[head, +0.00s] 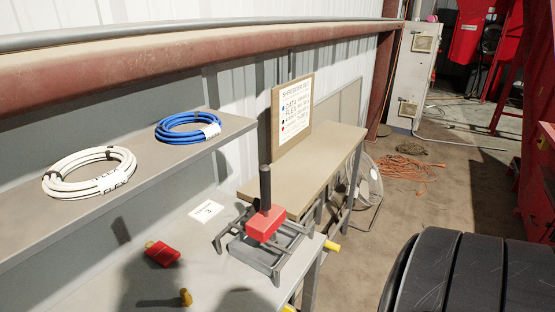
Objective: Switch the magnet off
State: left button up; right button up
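A red block (264,223) with an upright black handle (265,186) sits on a grey barred frame (256,252) on the grey table, near its right end. It may be the magnet; I see no marking that tells whether it is on or off. The black handle stands nearly vertical. Neither of my grippers shows in the head view.
A red piece with a yellow end (162,254) and a small brass-coloured piece (186,297) lie on the table (95,292). The shelf (40,226) holds a white cable coil (90,174) and a blue one (188,128). A sign board (292,108) stands behind.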

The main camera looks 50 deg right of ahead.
aim_at(256, 206)
jog(key=z, duration=1.5)
jog(key=l+u, duration=0.15)
jog(key=u, duration=0.25)
jog(key=l+u, duration=0.15)
jog(key=u, duration=0.2)
jog(key=l+u, duration=0.15)
jog(key=u, duration=0.25)
jog(key=l+u, duration=0.15)
jog(key=u, duration=0.2)
jog(key=k+l+u, duration=0.15)
jog(key=l, duration=0.3)
jog(key=l+u, duration=0.15)
jog(key=l, duration=0.3)
jog(key=k+l+u, duration=0.15)
jog(key=l, duration=0.3)
jog(key=k+l+u, duration=0.15)
jog(key=l, duration=0.25)
jog(key=k+l+u, duration=0.15)
jog(key=l, duration=0.25)
jog(key=k, duration=0.1)
